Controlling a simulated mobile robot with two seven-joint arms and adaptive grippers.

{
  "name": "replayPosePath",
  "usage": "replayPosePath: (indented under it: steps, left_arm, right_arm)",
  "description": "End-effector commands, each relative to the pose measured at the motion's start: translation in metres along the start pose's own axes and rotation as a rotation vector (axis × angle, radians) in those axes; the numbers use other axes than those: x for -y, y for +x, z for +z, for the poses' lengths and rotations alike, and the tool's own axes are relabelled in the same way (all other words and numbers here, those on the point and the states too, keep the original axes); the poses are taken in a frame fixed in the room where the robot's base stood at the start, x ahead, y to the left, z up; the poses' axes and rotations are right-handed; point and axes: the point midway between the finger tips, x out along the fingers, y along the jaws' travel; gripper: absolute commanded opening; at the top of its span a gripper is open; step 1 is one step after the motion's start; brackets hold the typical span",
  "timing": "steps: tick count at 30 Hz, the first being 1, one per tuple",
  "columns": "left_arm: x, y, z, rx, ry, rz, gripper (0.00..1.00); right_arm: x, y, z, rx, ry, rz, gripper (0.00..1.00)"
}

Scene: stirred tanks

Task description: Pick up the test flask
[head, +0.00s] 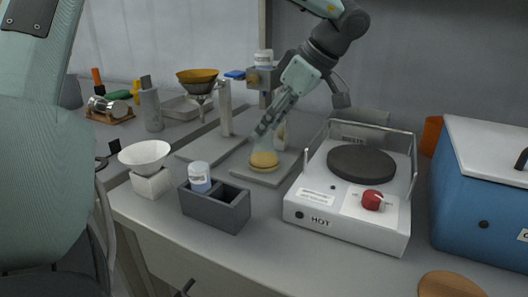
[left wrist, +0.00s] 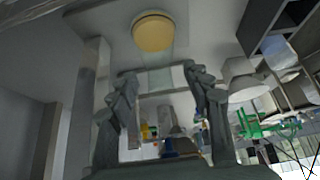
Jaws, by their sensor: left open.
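The test flask appears as a faint clear body with a yellow round bottom (head: 264,160), upright on a flat grey stand plate (head: 273,178). In the left wrist view its yellow part (left wrist: 153,31) shows at the top, with faint clear glass reaching down towards the fingers. My left gripper (head: 267,128) comes down at a slant from above, its fingers at the upper end of the flask. In the left wrist view the open fingers (left wrist: 163,78) stand apart on either side of the clear glass. I cannot tell whether they touch it. My right gripper is not in view.
A hot plate (head: 362,162) with a red knob stands just right of the flask. A grey two-slot holder (head: 217,207) with a white jar (head: 199,176) is in front. A white bowl (head: 145,154) is left, a blue box (head: 480,205) far right. Posts and small vessels stand behind.

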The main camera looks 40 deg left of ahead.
Motion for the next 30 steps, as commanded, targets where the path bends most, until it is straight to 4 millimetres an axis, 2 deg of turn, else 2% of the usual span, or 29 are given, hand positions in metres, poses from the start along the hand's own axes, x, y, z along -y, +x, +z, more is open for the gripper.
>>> replayPosePath:
  steps: [7,19,30]
  left_arm:
    - [-0.0001,0.0022,0.0000,0.000,0.000,0.001,0.49]
    - [-0.0001,0.0019,0.0000,0.000,0.000,0.001,0.00]
    - [-0.0002,0.0016,-0.0002,0.000,0.000,0.001,0.00]
  right_arm:
    - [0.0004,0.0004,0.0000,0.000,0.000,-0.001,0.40]
    - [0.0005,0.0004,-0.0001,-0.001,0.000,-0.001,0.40]
    - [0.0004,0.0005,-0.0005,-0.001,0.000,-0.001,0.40]
